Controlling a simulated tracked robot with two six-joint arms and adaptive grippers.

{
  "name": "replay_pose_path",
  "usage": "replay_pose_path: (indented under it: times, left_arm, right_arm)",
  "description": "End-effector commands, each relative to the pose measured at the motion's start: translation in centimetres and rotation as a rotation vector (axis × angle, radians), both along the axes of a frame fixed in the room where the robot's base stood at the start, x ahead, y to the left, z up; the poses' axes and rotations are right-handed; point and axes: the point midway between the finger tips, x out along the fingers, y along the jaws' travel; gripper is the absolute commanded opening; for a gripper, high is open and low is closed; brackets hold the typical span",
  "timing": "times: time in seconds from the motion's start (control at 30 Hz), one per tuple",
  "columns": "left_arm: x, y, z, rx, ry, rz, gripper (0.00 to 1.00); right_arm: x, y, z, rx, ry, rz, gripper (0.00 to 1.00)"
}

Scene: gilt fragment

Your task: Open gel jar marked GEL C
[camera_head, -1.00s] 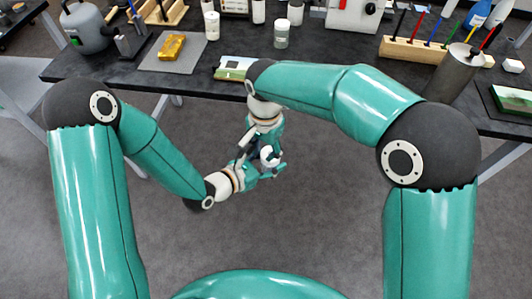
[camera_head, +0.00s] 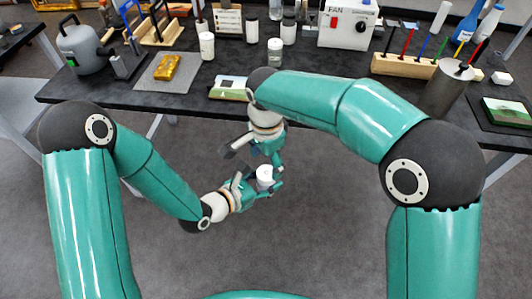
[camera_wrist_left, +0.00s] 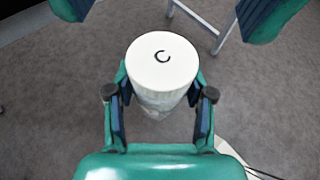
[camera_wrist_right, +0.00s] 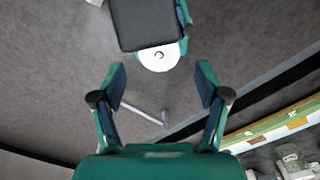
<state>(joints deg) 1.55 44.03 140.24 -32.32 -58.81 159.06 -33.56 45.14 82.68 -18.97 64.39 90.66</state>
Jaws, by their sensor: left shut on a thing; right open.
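The gel jar has a white lid marked C and a pale body; it shows in the left wrist view (camera_wrist_left: 160,62) and head view (camera_head: 265,174). My left gripper (camera_head: 259,187) is shut around the body, holding the jar in front of the table. The lid sits on the jar. My right gripper (camera_head: 257,155) is open and empty, beside the lid and apart from it. The rest of the label is not visible.
The dark table (camera_head: 130,97) carries a gold fragment (camera_head: 167,67) on a grey mat, white-lidded jars (camera_head: 207,45) (camera_head: 274,50), a small picture panel (camera_head: 229,87), a FAN box (camera_head: 347,24) and a wooden tool rack (camera_head: 404,67). Open floor lies below the held jar.

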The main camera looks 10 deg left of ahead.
Motion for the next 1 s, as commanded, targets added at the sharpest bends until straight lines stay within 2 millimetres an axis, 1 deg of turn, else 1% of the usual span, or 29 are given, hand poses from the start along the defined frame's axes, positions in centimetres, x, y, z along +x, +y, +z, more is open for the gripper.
replay_pose_path:
  times: [0.03,0.1,0.2,0.3,0.43,0.63,0.67,1.0]
  left_arm:
    - [0.0,0.0,0.0,0.000,-0.001,0.000,0.00]
    - [0.0,0.0,0.0,0.000,-0.001,0.000,0.00]
    - [0.0,0.0,0.0,0.000,-0.001,0.000,0.00]
    - [0.0,0.0,0.0,0.000,-0.001,0.000,0.00]
    - [0.0,0.0,0.1,0.000,-0.001,0.000,0.00]
    - [0.0,0.0,0.0,0.000,-0.001,0.000,0.00]
    - [0.0,0.0,0.0,0.000,-0.001,0.000,0.00]
    - [0.0,0.0,0.1,-0.001,-0.002,0.000,0.00]
  right_arm:
    - [0.0,0.0,-0.9,-0.002,0.002,0.001,0.75]
    - [-0.1,-0.1,-1.8,-0.002,0.002,0.002,0.75]
    - [0.0,0.0,-3.0,-0.001,0.001,0.002,0.75]
    - [0.0,0.0,-3.7,0.000,0.000,0.001,0.75]
    - [0.0,0.0,-4.0,0.000,0.000,0.001,0.75]
    - [0.0,0.0,-4.0,0.001,-0.001,0.002,0.75]
    - [0.0,0.0,-4.0,0.001,-0.001,0.002,0.71]
    - [0.0,0.0,-4.0,0.001,-0.001,0.002,0.15]
